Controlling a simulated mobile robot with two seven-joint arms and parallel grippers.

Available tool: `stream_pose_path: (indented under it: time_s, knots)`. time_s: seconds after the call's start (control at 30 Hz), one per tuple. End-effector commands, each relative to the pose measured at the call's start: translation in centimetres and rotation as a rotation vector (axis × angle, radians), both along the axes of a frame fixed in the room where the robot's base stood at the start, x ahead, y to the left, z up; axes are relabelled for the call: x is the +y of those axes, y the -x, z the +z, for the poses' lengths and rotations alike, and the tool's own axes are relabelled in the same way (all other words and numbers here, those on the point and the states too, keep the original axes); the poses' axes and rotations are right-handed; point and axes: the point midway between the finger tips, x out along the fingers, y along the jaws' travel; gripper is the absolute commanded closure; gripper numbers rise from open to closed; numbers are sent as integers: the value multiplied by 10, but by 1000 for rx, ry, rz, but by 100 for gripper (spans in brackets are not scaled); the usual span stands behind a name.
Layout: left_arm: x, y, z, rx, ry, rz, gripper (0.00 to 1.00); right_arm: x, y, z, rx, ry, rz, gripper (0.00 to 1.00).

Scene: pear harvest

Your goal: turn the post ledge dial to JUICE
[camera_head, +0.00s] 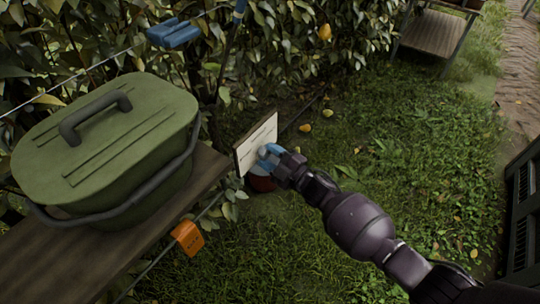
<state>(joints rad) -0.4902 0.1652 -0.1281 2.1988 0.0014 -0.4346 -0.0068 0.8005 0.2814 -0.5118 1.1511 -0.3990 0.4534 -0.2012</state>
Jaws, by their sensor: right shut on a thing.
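A pale board with a dark edge (257,145) stands tilted at the end of the wooden ledge, with faint dark marks too small to read. My right gripper (268,156) comes in from the lower right. Its blue fingertips are against the lower right part of the board's face, shut on the dial. The fingers hide the dial, so its pointer and setting cannot be read. My left gripper is not in view.
A green lidded box (105,140) with a dark handle stands on the wooden ledge (110,255). An orange tag (187,238) and a blue clip (174,33) are on wires. A red round thing (262,184) shows below the board.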

Motion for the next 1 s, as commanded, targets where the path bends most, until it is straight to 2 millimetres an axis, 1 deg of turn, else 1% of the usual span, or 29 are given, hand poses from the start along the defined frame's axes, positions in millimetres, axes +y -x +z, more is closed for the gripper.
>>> stream_pose_path:
  time_s: [0.03,0.17,0.2,0.43,0.57,0.67,0.87,1.0]
  knots:
    - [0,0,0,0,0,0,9,0,0,-1,3,-2,-1,53]
    - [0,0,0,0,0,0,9,0,0,-1,2,-1,-1,33]
    - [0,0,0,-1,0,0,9,0,0,-1,1,0,-1,31]
    - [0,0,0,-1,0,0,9,0,0,0,0,0,0,31]
    - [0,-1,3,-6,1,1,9,-5,3,0,0,1,-1,31]
    - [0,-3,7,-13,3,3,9,-15,11,0,-1,2,-2,31]
    - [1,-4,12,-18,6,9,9,-43,34,-2,-2,2,-2,31]
    - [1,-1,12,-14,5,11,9,-61,49,-5,-2,1,-1,31]
